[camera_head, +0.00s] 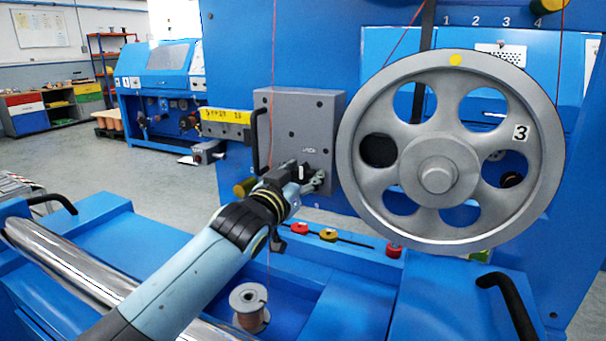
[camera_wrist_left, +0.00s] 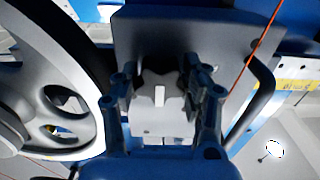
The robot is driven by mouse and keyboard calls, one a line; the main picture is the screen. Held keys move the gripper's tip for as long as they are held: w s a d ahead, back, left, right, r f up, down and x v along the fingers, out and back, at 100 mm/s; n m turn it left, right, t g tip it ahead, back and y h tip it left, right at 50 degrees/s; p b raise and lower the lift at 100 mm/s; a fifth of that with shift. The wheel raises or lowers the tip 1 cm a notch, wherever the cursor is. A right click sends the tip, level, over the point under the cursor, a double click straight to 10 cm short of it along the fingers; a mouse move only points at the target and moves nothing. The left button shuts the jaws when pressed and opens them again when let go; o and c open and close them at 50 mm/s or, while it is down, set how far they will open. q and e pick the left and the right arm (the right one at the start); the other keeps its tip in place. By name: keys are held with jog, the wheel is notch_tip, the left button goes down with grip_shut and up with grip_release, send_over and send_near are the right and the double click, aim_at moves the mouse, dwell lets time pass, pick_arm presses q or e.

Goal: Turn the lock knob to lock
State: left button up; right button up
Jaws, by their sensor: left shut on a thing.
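The lock knob (camera_wrist_left: 160,97) is a dark, lobed knob with a white mark, on the face of a grey box (camera_head: 268,104). In the left wrist view it sits between the two fingers of my left gripper (camera_wrist_left: 163,105). The white mark looks vertical in that view. In the head view my left gripper (camera_head: 312,176) reaches the lower part of the box, with its fingers closed around the knob, which is mostly hidden there. A small label (camera_head: 309,150) is on the box above the gripper. My right gripper is not in view.
A large grey pulley wheel marked 3 (camera_head: 437,175) stands close to the right of the box. A black handle (camera_head: 258,140) is on the box's left side. A thin red wire (camera_wrist_left: 257,57) runs beside the gripper. A spool (camera_head: 249,306) stands below my arm.

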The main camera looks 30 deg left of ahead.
pick_arm(q)
jog(key=shift+f, duration=0.1)
dwell(0.3)
jog(key=o, duration=1.1)
jog(key=s, duration=1.2)
jog(key=shift+d, duration=0.35)
